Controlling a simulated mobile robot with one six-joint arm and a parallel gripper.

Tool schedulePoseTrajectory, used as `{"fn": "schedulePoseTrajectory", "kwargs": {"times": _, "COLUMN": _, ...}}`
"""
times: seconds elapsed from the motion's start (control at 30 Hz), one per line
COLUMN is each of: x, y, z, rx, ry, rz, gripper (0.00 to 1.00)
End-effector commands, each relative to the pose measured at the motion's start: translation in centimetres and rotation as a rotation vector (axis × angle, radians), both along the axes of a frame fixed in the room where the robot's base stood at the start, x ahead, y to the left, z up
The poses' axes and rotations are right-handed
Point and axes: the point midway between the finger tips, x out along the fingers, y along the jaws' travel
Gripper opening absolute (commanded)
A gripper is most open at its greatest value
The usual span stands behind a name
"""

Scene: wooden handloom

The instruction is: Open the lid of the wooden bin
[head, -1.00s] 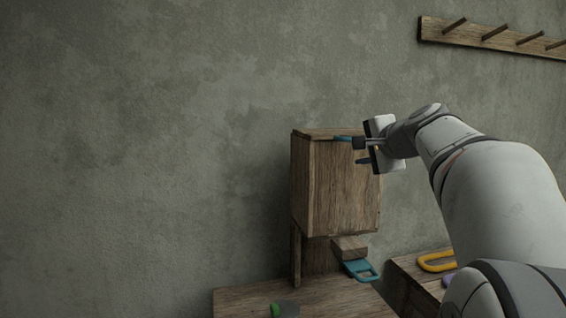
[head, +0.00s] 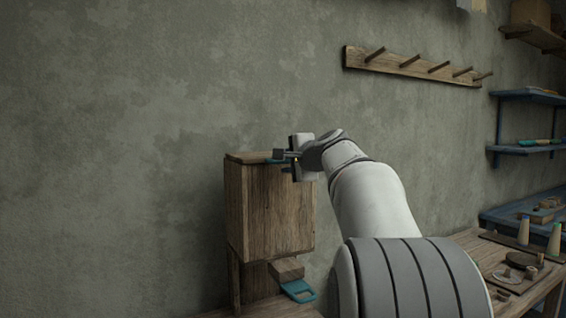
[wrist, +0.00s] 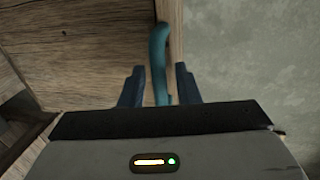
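The wooden bin (head: 268,215) is a tall brown box in front of the grey wall, left of centre in the head view. Its lid (head: 242,157) is a thin board lying flat on top and looks shut. A teal handle (wrist: 158,60) stands at the lid's edge in the wrist view. My gripper (wrist: 159,86) is open, with one dark finger on each side of the handle and a gap to both. In the head view my gripper (head: 284,161) is at the bin's top right; its hand hides part of that corner.
A wooden block (head: 287,269) and a second teal handle (head: 298,290) sit below the bin. A peg rail (head: 410,66) hangs on the wall above right. Blue shelves (head: 525,148) and a cluttered workbench (head: 530,290) are at right. The wall left of the bin is clear.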

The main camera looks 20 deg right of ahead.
Motion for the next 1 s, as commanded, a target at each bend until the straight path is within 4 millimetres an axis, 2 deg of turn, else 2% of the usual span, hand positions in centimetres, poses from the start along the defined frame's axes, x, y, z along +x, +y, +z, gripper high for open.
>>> {"fn": "schedulePoseTrajectory", "kwargs": {"times": 0.07, "x": 0.0, "y": 0.0, "z": 0.0, "rx": 0.0, "ry": 0.0, "rz": 0.0, "gripper": 0.29}}
{"fn": "schedulePoseTrajectory", "kwargs": {"times": 0.43, "x": 0.0, "y": 0.0, "z": 0.0, "rx": 0.0, "ry": 0.001, "rz": 0.001, "gripper": 0.0}}
{"fn": "schedulePoseTrajectory", "kwargs": {"times": 0.77, "x": 0.0, "y": 0.0, "z": -0.1, "rx": 0.0, "ry": 0.002, "rz": 0.001, "gripper": 0.0}}
{"fn": "schedulePoseTrajectory", "kwargs": {"times": 0.8, "x": 0.0, "y": 1.8, "z": -0.1, "rx": -0.001, "ry": 0.002, "rz": 0.005, "gripper": 0.0}}
{"fn": "schedulePoseTrajectory", "kwargs": {"times": 0.9, "x": 0.0, "y": 0.5, "z": 0.0, "rx": 0.0, "ry": 0.005, "rz": 0.002, "gripper": 0.0}}
{"fn": "schedulePoseTrajectory", "kwargs": {"times": 1.0, "x": 0.0, "y": 0.2, "z": 0.3, "rx": 0.0, "ry": 0.011, "rz": 0.002, "gripper": 0.0}}
